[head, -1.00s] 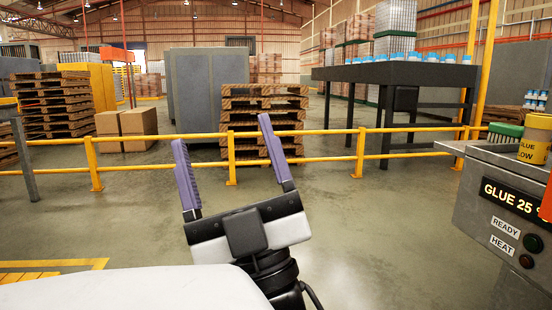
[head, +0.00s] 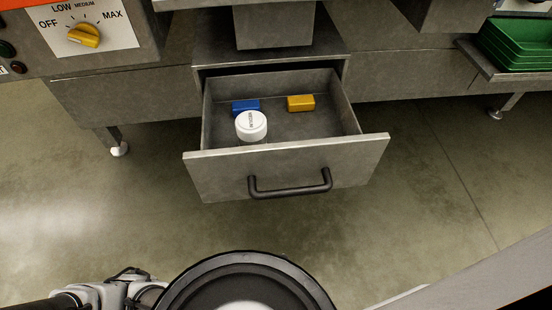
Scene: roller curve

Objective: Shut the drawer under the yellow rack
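A grey metal drawer (head: 220,178) stands pulled out from its cabinet in the middle of the head view. It has a black bar handle (head: 290,191) on its front. Inside lie a blue block (head: 246,106), a yellow block (head: 300,103) and a white round container with a printed lid (head: 251,126). No yellow rack shows in this view. My gripper's fingers are not in view; parts of my own arm show at the bottom edge.
A panel with a yellow knob (head: 84,36) is at the upper left. Green trays (head: 518,45) sit on a shelf at the upper right. A machine foot (head: 118,148) stands left of the drawer. The floor in front of the drawer is clear.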

